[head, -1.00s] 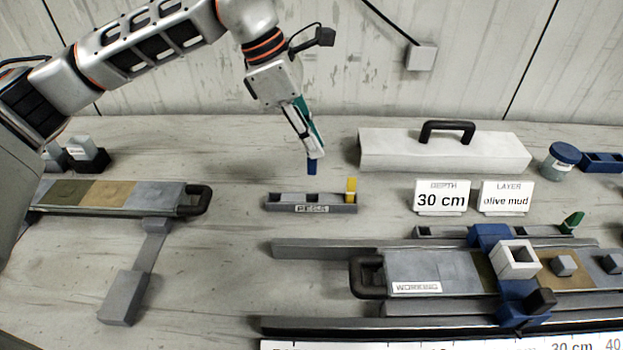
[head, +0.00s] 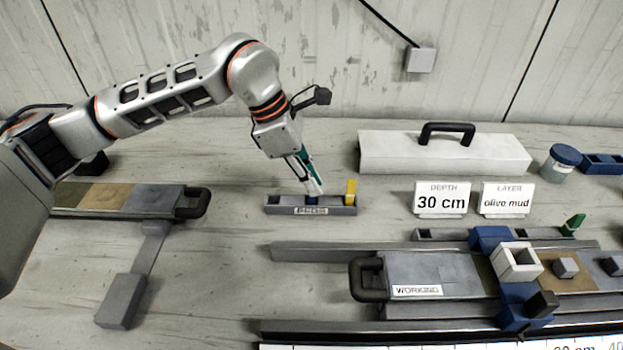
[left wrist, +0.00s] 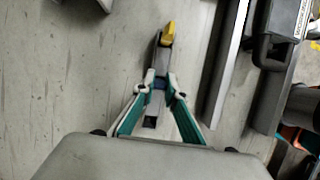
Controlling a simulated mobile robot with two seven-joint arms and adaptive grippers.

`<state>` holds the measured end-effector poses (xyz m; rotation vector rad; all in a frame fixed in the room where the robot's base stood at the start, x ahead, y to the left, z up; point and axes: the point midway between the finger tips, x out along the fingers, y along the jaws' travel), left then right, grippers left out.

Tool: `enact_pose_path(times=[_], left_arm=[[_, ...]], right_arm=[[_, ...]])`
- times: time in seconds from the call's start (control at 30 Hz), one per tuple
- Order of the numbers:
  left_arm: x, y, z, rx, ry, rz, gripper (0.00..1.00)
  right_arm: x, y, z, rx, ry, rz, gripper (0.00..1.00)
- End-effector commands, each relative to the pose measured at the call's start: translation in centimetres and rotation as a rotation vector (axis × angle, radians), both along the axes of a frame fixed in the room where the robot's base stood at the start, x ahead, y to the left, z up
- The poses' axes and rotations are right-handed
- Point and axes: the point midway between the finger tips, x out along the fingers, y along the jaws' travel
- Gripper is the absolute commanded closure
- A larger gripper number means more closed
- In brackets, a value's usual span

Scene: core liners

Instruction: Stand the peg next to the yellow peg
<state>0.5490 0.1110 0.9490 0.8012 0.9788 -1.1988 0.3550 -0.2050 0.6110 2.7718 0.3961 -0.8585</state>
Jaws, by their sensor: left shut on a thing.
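The grey peg rack (head: 335,209), labelled PEGS, lies in the middle of the table. The yellow peg (head: 351,190) stands upright at its right end; it also shows in the left wrist view (left wrist: 169,32). My left gripper (head: 313,194) is shut on a blue peg (head: 311,200), low over the middle of the rack, left of the yellow peg with a gap between. In the left wrist view the blue peg (left wrist: 158,84) sits between the fingertips, over the rack (left wrist: 152,121). Whether its lower end is seated in a hole is hidden.
The depth and layer cards (head: 441,199) and a white box with a black handle (head: 445,152) stand to the right. The long working liner (head: 430,272) and rails lie in front right. Another liner (head: 125,200) lies left.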

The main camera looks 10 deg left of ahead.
Motion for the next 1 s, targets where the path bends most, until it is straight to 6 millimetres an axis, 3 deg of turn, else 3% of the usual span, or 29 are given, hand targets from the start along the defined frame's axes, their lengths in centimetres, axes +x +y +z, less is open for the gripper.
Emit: enact_pose_path(times=[0.13,0.17,0.2,0.67,1.0], left_arm=[[0.0,0.0,-0.4,0.001,0.001,0.0,0.99],[0.0,0.0,-0.3,0.0,0.001,0.0,0.8],[0.0,0.0,-0.3,0.0,0.001,0.0,0.71],[0.0,0.2,0.6,0.0,-0.002,0.001,0.71],[-0.4,2.6,6.5,0.001,-0.004,0.002,0.71]], right_arm=[[0.0,0.0,-0.1,0.0,0.001,0.0,0.6],[0.0,0.0,-0.1,0.0,0.0,0.0,0.6],[0.0,0.0,-0.1,-0.001,0.0,0.001,0.6],[0.1,0.0,0.1,0.0,-0.002,-0.001,0.6],[0.1,0.1,0.3,0.003,-0.002,-0.001,0.6]])
